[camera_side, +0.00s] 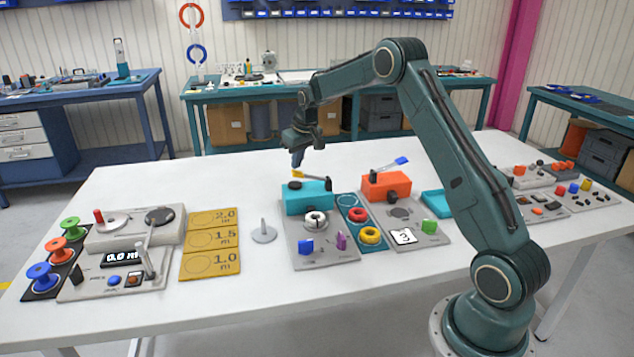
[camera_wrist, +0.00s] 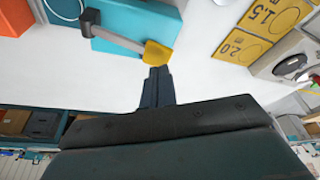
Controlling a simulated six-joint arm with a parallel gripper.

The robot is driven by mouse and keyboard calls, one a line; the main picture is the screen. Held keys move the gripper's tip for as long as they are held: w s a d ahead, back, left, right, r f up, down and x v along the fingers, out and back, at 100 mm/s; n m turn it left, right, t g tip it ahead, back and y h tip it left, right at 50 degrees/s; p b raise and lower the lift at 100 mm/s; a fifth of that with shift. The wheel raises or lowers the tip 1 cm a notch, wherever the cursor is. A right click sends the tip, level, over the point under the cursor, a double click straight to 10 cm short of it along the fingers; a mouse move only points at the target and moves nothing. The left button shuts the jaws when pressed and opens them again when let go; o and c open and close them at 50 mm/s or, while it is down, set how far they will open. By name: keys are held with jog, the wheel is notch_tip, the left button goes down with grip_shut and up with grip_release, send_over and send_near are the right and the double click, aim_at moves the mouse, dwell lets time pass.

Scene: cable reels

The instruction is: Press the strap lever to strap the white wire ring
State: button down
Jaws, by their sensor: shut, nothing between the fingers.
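The white wire ring (camera_side: 316,218) lies on the grey plate (camera_side: 330,252) in front of a teal box (camera_side: 307,201). A lever with a yellow end (camera_side: 298,174) is mounted on this box; its grey arm and yellow paddle (camera_wrist: 158,54) also show in the wrist view. My gripper (camera_side: 297,163) is shut and empty, pointing down just above the yellow end. In the wrist view its fingertips (camera_wrist: 157,72) are right beside the paddle; I cannot tell whether they touch.
To the right, an orange box (camera_side: 386,186) carries a lever with a blue end (camera_side: 402,160). A teal tray (camera_side: 362,225) holds red and yellow rings. Yellow length pads (camera_side: 212,240) and a measuring machine (camera_side: 135,232) stand left. The table behind the boxes is clear.

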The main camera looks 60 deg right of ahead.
aim_at(299, 174)
jog(key=shift+f, duration=0.15)
jog(key=shift+f, duration=3.15)
jog(key=shift+r, duration=0.15)
notch_tip(299, 174, up, 12)
